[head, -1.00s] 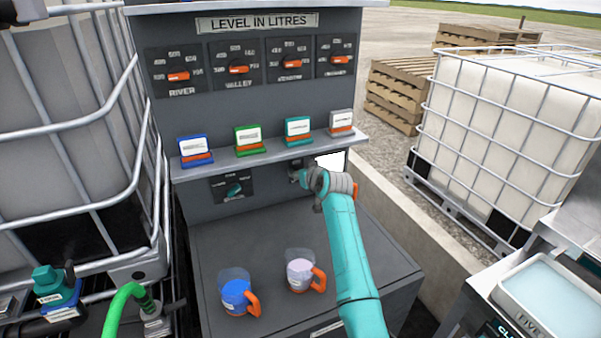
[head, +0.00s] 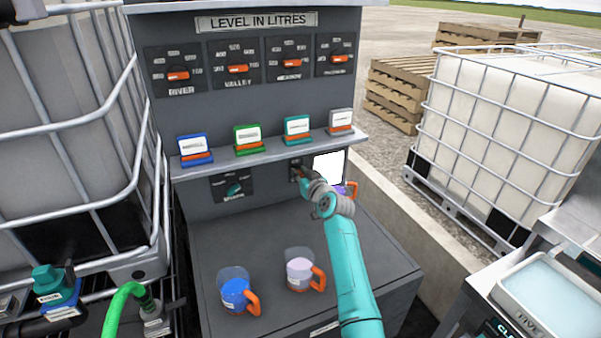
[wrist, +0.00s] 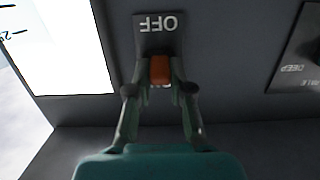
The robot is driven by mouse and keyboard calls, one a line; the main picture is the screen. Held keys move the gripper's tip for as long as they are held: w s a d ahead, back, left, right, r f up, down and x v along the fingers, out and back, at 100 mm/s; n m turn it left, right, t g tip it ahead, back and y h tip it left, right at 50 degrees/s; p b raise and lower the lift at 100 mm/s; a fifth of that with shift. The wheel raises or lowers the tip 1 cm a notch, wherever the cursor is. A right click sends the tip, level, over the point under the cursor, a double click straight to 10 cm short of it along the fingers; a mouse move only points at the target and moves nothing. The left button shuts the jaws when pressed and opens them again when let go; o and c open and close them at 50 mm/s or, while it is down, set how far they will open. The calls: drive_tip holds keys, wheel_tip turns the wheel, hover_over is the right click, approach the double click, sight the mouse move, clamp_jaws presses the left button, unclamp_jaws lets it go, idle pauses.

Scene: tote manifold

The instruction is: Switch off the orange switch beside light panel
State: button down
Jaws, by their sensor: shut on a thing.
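The orange switch (wrist: 160,69) sits on a small dark plate (wrist: 155,42) on the grey panel front. In the wrist view the word OFF reads upside down above it, and more lettering is partly hidden below. My gripper (wrist: 160,82) has its two fingers on either side of the switch, shut on it. In the head view my gripper (head: 303,174) is at this plate, and the switch is hidden there. The light panel (head: 328,166) glows white just right of my gripper; it also shows at the left in the wrist view (wrist: 70,50).
A shelf (head: 270,153) with several coloured label stands juts out above my gripper. A blue-filled jug (head: 235,290) and a pale-filled jug (head: 299,270) stand on the bench. Another jug (head: 350,189) stands behind my arm. A teal dial (head: 233,188) is left.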

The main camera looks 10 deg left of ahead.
drive_tip(key=shift+s+a+f+t+y, duration=0.2)
drive_tip(key=shift+t+y, duration=0.1)
drive_tip(key=shift+y, duration=0.1)
drive_tip(key=shift+w+d+f+t, duration=0.1)
drive_tip(key=shift+t, duration=0.3)
drive_tip(key=c, duration=1)
unclamp_jaws()
drive_tip(key=shift+c, duration=0.2)
drive_tip(key=v, duration=1.2)
